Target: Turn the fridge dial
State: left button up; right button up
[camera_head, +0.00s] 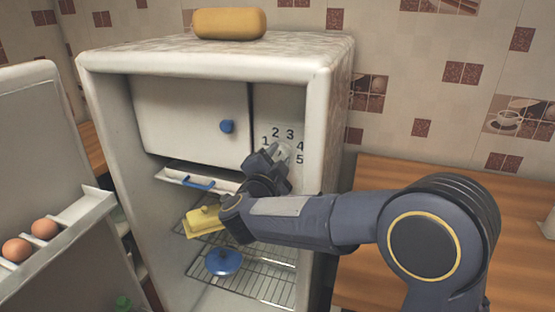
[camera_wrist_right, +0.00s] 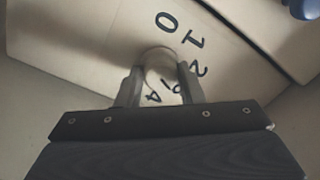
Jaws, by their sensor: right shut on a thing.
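The fridge (camera_head: 318,120) stands open in the head view. Its dial (camera_head: 281,153) is on the inner right panel, with printed numbers around it, and is partly hidden by my right gripper (camera_head: 275,165). In the right wrist view, the pale round dial (camera_wrist_right: 160,62) sits between the two fingers of my right gripper (camera_wrist_right: 161,80), which is shut on it. Numbers such as 0, 1 and 2 show around the dial there; the exact setting cannot be told. My left gripper is not in view.
The open fridge door (camera_head: 38,130) with eggs (camera_head: 44,228) is at the left. A freezer flap with a blue knob (camera_head: 227,126) is beside the dial panel. Below are a yellow butter dish (camera_head: 204,219) and a blue lid (camera_head: 223,262). A bread loaf (camera_head: 230,23) lies on top.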

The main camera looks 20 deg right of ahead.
jog(key=o, duration=1)
jog(key=v, duration=0.7)
jog(key=shift+s+a+b, duration=0.2)
jog(key=shift+s+b, duration=0.15)
jog(key=shift+b, duration=0.05)
